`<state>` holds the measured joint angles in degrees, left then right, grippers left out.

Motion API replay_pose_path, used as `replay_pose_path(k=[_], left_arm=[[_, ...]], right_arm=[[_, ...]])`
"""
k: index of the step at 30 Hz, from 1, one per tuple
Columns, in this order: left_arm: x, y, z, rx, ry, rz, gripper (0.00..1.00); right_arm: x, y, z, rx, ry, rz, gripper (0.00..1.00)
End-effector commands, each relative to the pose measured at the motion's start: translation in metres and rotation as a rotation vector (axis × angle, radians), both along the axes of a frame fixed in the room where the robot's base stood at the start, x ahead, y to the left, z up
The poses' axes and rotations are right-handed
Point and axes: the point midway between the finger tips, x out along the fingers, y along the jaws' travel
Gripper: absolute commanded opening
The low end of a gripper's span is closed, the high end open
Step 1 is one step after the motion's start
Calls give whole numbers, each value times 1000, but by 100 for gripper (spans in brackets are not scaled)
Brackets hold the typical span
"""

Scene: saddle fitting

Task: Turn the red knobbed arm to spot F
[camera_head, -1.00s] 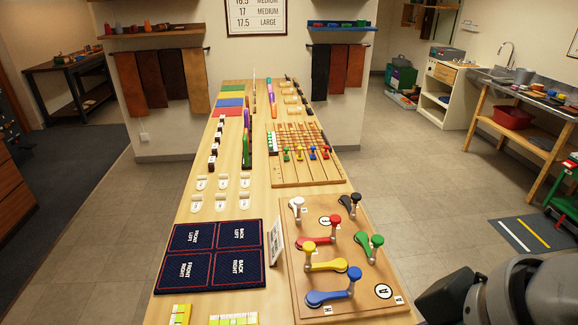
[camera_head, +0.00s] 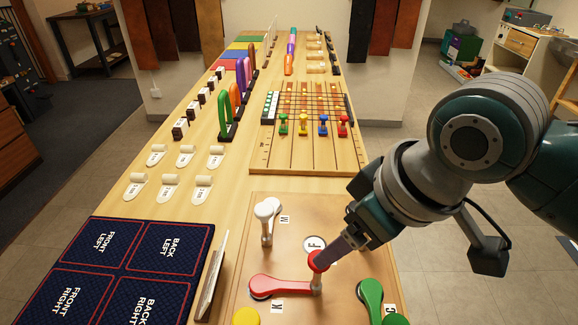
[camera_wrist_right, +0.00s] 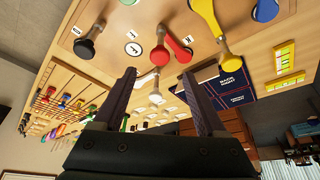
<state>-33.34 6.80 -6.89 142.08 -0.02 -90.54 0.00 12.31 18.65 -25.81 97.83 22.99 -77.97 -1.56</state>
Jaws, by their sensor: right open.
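The red knobbed arm (camera_head: 280,284) lies on the wooden board, its wide end at left and its red knob (camera_head: 318,261) raised on a post at its right end. The round spot F (camera_head: 314,243) is just behind the knob in the head view, clear of the arm. My right gripper (camera_head: 330,252) reaches in from the right, fingers at the knob; contact is unclear. In the right wrist view the open fingers (camera_wrist_right: 158,74) have the red knob (camera_wrist_right: 160,56) slightly beyond and between their tips. My left gripper is in no view.
A white knobbed arm (camera_head: 266,220) stands behind left of the red one. A green arm (camera_head: 370,302) is at front right, and a yellow knob (camera_head: 246,316) at the front edge. A black knob (camera_wrist_right: 85,48) shows in the wrist view. An upright card (camera_head: 212,278) stands left.

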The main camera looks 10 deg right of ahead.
Motion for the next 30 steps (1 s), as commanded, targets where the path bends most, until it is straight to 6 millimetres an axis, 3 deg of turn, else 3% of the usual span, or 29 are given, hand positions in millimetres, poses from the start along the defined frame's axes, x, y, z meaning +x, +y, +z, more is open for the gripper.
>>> replay_pose_path(k=[6,12,24,30], left_arm=[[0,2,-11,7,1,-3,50],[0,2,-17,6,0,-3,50],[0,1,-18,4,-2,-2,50],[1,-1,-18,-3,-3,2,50]], right_arm=[[14,8,-40,0,1,-1,74],[22,12,-62,0,0,0,74],[25,14,-68,-1,-2,1,74],[24,14,-68,-1,-1,1,53]])
